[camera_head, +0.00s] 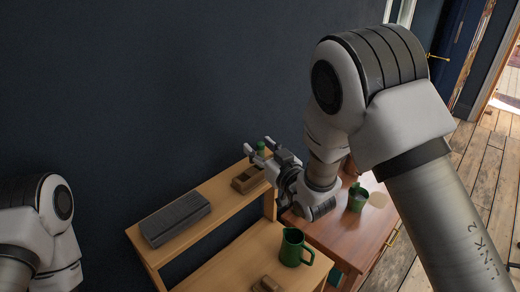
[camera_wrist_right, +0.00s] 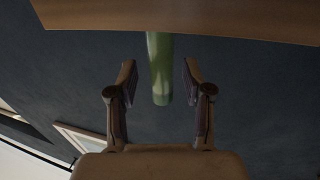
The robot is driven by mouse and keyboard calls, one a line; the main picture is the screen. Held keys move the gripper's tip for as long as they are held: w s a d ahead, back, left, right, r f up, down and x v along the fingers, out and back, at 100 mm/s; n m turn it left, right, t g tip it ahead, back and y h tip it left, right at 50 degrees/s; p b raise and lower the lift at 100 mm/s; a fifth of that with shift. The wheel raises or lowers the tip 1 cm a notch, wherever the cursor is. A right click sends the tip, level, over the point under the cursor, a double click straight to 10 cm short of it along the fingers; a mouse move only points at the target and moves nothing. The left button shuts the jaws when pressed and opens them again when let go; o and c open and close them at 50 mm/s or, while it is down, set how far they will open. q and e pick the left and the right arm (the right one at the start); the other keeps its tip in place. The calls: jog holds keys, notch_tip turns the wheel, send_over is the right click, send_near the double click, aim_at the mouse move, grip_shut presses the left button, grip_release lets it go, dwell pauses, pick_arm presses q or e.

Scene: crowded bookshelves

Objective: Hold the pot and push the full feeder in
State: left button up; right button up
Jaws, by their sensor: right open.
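A slim green cylinder, probably the feeder, stands at the back of the upper wooden shelf; only its top (camera_head: 261,147) shows in the head view. In the right wrist view the green cylinder (camera_wrist_right: 159,70) lies between the two finger lines, with clear gaps on both sides. My right gripper (camera_head: 257,147) is open and empty, close to the cylinder; I cannot tell if it touches. A green pot (camera_head: 356,201) with something pale inside stands on the reddish table, right of my right gripper. My left gripper is out of view.
A green pitcher (camera_head: 291,248) stands on the lower shelf board (camera_head: 240,262). A dark grey box (camera_head: 175,219) lies on the upper shelf (camera_head: 222,196), and a small wooden tray (camera_head: 247,180) sits beside my right gripper. The dark wall (camera_head: 130,90) is close behind.

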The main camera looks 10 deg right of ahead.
jog(key=shift+s+r, duration=0.1)
jog(key=shift+s, duration=0.2)
jog(key=c, duration=0.5)
grip_shut()
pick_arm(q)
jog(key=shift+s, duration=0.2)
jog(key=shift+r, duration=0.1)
pick_arm(e)
jog(key=shift+r, duration=0.1)
